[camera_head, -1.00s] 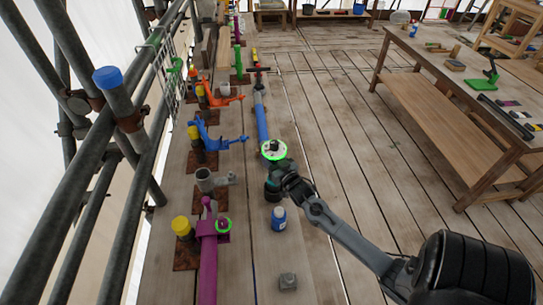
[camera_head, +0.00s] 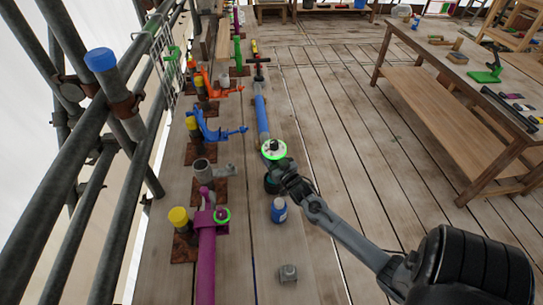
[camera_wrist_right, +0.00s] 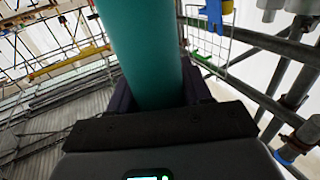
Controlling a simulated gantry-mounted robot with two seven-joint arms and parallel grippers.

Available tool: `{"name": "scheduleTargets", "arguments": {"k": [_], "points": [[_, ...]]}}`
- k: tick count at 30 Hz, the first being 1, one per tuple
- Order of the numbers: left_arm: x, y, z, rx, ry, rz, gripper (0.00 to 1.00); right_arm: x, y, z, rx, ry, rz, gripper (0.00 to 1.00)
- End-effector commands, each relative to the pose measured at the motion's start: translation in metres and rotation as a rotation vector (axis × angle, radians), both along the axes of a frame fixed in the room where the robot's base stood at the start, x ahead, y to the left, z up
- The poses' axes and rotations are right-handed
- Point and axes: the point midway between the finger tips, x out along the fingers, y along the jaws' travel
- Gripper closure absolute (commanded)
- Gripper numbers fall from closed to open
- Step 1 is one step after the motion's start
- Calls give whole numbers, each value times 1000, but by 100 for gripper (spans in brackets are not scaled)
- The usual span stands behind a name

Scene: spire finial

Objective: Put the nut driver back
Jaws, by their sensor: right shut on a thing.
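My right gripper (camera_head: 277,178) is shut on a thick teal cylinder, which fills the upper middle of the right wrist view (camera_wrist_right: 140,50). It looks like a tool handle and may be the nut driver; its far end is out of that view. In the head view the gripper is beside a white disc with a bright green rim (camera_head: 274,149), at the near end of a blue bar (camera_head: 262,118). I cannot tell whether the tool touches the disc. My left gripper is not in view.
Orange (camera_head: 214,88), blue (camera_head: 215,130) and purple (camera_head: 207,260) fittings stand along the left planks beside scaffold tubes. A blue bottle (camera_head: 279,210) and a small grey block (camera_head: 288,273) are nearby. A workbench (camera_head: 440,75) with tools stands right; the middle floor is clear.

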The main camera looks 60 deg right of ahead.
Motion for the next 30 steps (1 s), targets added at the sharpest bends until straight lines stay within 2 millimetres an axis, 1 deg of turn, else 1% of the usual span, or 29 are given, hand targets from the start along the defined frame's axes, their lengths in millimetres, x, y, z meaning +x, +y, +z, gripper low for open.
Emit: {"name": "scheduleTargets", "arguments": {"k": [1, 12, 13, 15, 17, 18, 19, 24, 25, 29, 30], "points": [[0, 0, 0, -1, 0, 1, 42, 1, -1, 3, -3, -6, 0, 97], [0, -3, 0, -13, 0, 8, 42, 1, 0, 2, -4, -7, 0, 97], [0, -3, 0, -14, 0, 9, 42, 1, 0, 2, -4, -7, 0, 50], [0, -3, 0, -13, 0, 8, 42, 1, 0, 2, -3, -6, 0, 39], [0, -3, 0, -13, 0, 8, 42, 1, 0, 2, -3, -5, 0, 30], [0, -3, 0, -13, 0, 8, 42, 1, 0, 1, -3, -5, 0, 24], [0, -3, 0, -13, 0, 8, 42, 0, 0, 1, -2, -4, 0, 21], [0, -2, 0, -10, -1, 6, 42, 0, 0, 0, -1, -3, 0, 21], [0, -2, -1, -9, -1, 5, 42, -1, 0, -4, 2, 4, 0, 20], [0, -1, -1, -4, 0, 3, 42, 0, 0, -3, 2, 4, 0, 0], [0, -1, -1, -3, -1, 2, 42, 0, 0, -3, 1, 3, 0, 0]]}}
